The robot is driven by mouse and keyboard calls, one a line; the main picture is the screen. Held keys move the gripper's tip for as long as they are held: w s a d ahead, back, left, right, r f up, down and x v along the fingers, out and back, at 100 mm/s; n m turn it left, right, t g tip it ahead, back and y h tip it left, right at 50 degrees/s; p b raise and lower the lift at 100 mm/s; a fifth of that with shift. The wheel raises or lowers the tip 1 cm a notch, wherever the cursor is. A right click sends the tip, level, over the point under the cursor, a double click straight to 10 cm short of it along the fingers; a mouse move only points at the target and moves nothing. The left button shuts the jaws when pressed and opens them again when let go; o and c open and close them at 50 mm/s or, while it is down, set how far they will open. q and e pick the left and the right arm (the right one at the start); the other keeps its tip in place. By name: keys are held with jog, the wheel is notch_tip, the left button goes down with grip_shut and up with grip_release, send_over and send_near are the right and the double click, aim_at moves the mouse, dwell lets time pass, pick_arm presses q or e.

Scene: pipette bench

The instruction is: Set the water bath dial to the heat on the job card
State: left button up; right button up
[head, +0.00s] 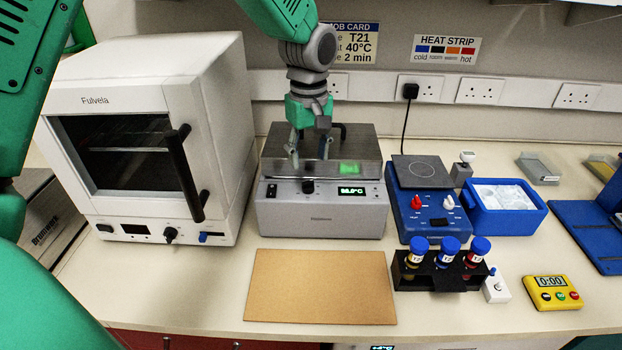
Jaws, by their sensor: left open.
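The water bath (335,219) is a grey box with a steel top, standing in the middle of the bench. Its small black dial (308,187) is on the front panel, left of a green display (351,191) that seems to read about 36.0°C, too small to be sure. My left gripper (309,160) is open and points down in front of the bath's upper part, just above the dial; I cannot tell whether it touches anything. The job card (360,46) on the wall is partly hidden by my arm; it shows T21, 40°C and 2 min. My right gripper is not in view.
A white oven (150,70) with a black handle stands close on the left. A blue hotplate stirrer (428,222), a blue ice box (508,221) and a rack (440,280) of three capped tubes are on the right. A brown mat (320,287) lies in front, empty.

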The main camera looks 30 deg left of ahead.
aim_at(308, 181)
pick_arm(q)
jog(key=f, duration=0.6)
jog(key=shift+a, duration=0.3)
jog(key=shift+f, duration=0.55)
jog(key=shift+d, duration=0.15)
grip_shut()
